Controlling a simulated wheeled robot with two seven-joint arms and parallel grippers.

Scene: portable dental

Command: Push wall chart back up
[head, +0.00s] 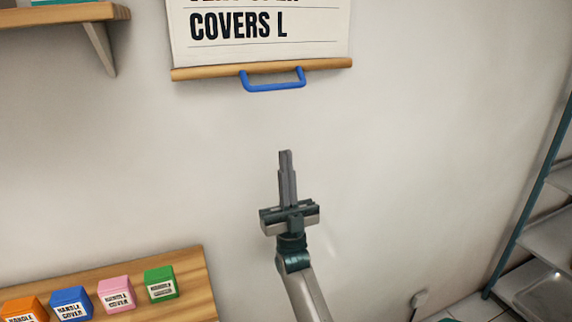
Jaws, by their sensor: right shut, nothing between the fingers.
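The wall chart (230,52) hangs at the top of the head view, with its upper part cut off by the frame. It is white with large black letters reading "COVERS L" and has a wooden rod (210,72) along its bottom edge. A blue handle (275,87) hangs below the rod. My right gripper (285,153) points up, shut and empty, below the blue handle and apart from it in the picture. My left gripper is not in view.
A wooden table (190,262) at the lower left bears orange, blue, pink and green boxes (160,285). A wooden shelf (60,14) is at the upper left. A teal-framed rack (530,212) with metal trays stands at the right. The wall around the gripper is bare.

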